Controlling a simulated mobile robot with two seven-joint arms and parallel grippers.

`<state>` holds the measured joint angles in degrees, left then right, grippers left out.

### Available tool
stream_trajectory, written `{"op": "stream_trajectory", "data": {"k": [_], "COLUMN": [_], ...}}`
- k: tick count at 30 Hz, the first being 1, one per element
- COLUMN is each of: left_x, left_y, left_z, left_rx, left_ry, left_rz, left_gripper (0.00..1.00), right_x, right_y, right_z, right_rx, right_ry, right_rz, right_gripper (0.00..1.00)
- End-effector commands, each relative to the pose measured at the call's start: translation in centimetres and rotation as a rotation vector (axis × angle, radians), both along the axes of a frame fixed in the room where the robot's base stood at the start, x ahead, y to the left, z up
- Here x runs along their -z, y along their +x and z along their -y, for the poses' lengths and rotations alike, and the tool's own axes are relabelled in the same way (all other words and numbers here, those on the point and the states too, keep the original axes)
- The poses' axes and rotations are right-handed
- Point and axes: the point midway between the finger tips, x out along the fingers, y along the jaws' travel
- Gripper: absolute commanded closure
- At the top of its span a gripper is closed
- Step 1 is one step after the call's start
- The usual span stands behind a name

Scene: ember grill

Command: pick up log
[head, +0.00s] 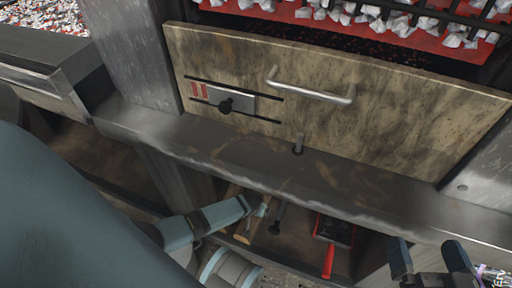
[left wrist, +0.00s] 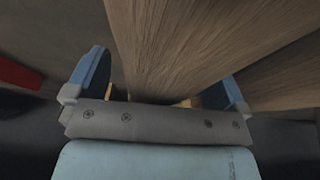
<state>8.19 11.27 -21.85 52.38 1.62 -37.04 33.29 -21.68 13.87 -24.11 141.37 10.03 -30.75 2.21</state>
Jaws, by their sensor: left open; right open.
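A brown wooden log (left wrist: 165,45) fills the middle of the left wrist view, its grain running away from the camera. My left gripper (left wrist: 163,68) is open, with one blue finger on each side of this log. Whether the fingers touch it I cannot tell. A second wooden piece (left wrist: 280,75) lies right of it, beyond the right finger. In the head view my left arm reaches under the grill's ledge, where light wood (head: 243,228) shows partly; its jaws are mostly hidden there. My right gripper (head: 430,256) is open and empty at the lower right.
The grill's metal ledge (head: 330,185) overhangs the lower compartment. Above it stands a stained front panel (head: 350,125) with a bar handle (head: 310,88). A red-handled tool (head: 328,260) and a dark-handled tool (head: 277,215) are in the compartment. White coals (head: 400,20) lie above.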

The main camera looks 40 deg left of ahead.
Motion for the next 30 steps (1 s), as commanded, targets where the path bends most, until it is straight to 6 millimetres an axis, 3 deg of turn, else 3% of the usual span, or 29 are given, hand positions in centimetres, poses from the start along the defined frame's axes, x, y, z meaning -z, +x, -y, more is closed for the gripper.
{"op": "stream_trajectory", "data": {"k": [10, 20, 30], "left_x": [0.09, 0.09, -0.38], "left_y": [0.02, 0.01, 0.14], "left_z": [0.03, 0.04, 0.02], "left_rx": [0.000, 0.001, 0.002], "left_ry": [0.000, 0.000, 0.000], "left_rz": [0.000, 0.000, 0.003], "left_gripper": [0.02, 0.77, 0.77], "right_x": [0.01, 0.03, -0.05], "right_y": [0.00, 0.00, -0.02], "right_z": [0.01, -0.01, -0.02], "right_rx": [0.000, 0.000, 0.001], "right_ry": [0.001, 0.001, 0.001], "right_rz": [0.001, 0.001, -0.001], "right_gripper": [0.00, 0.00, 0.00]}}
